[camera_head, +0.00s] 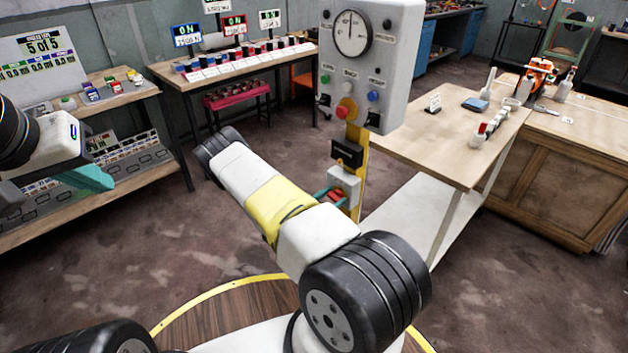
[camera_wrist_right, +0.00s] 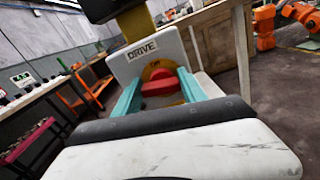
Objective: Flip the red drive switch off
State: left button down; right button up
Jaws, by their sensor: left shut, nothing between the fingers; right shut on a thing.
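The red drive switch (camera_wrist_right: 160,87) sits on a grey box under a DRIVE label (camera_wrist_right: 142,52) in the right wrist view. Its small marking is too blurred to read. My right gripper (camera_wrist_right: 159,79) has its teal fingers on either side of the red handle and is shut on it. In the head view the red switch (camera_head: 338,198) shows low on the yellow post, partly hidden by my right arm. My left gripper (camera_head: 92,178) is at the left, shut and empty, away from the switch.
A grey control panel (camera_head: 366,60) with a dial and buttons tops the yellow post, above a small black box (camera_head: 347,153). A wooden table (camera_head: 440,140) stands to its right. Shelves (camera_head: 120,98) with small parts stand at the left, near my left arm.

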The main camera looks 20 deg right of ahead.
jog(key=shift+n, duration=1.1)
jog(key=o, duration=1.4)
jog(key=shift+c, duration=0.2)
jog(key=v, duration=0.8)
